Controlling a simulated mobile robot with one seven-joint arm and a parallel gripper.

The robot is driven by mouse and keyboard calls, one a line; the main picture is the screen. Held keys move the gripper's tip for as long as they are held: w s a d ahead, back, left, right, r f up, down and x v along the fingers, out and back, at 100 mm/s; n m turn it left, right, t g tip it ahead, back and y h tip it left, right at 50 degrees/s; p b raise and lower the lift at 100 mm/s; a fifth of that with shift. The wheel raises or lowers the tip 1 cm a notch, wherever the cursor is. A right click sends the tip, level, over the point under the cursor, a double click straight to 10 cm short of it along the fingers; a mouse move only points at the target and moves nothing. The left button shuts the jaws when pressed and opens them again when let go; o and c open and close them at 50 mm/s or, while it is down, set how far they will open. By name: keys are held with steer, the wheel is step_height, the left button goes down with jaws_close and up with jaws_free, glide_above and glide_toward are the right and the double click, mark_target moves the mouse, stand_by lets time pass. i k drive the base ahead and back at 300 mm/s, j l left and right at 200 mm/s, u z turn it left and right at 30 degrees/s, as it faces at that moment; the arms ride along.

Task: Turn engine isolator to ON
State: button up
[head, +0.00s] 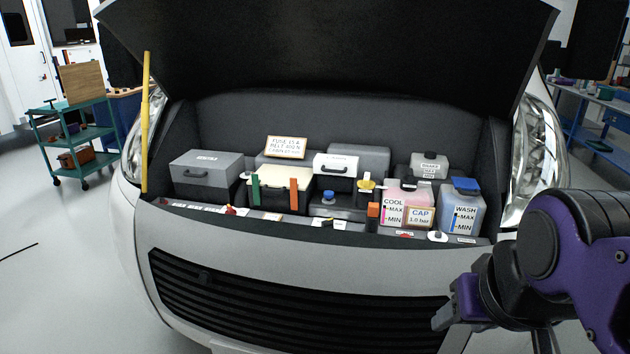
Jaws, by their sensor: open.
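The engine bay of a white motorhome is open in front of me. No isolator label is readable, so I cannot tell for sure which part is the engine isolator. A small red part (405,235) sits on the front ledge right of centre. Another small red part (230,210) sits on the ledge towards the left, beside small labels. My gripper (450,312) is at the lower right, in front of the grille and below the ledge. It is open, partly hidden by my own wrist, and appears empty and apart from both red parts.
The raised bonnet (330,45) hangs over the bay, with a yellow prop (146,125) at its left. The coolant tank (393,196), washer tank (461,212), grey box (205,172) and battery-like box (280,178) crowd behind the ledge. A teal trolley (78,137) stands left.

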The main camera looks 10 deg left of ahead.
mark_target(230, 210)
steer(key=i+j, duration=0.1)
steer(key=j, duration=0.3)
steer(key=i+j+z, duration=0.1)
steer(key=j, duration=0.3)
steer(key=i+j, duration=0.15)
steer(key=j, duration=0.25)
steer(key=i+j+z, duration=0.1)
steer(key=j, duration=0.3)
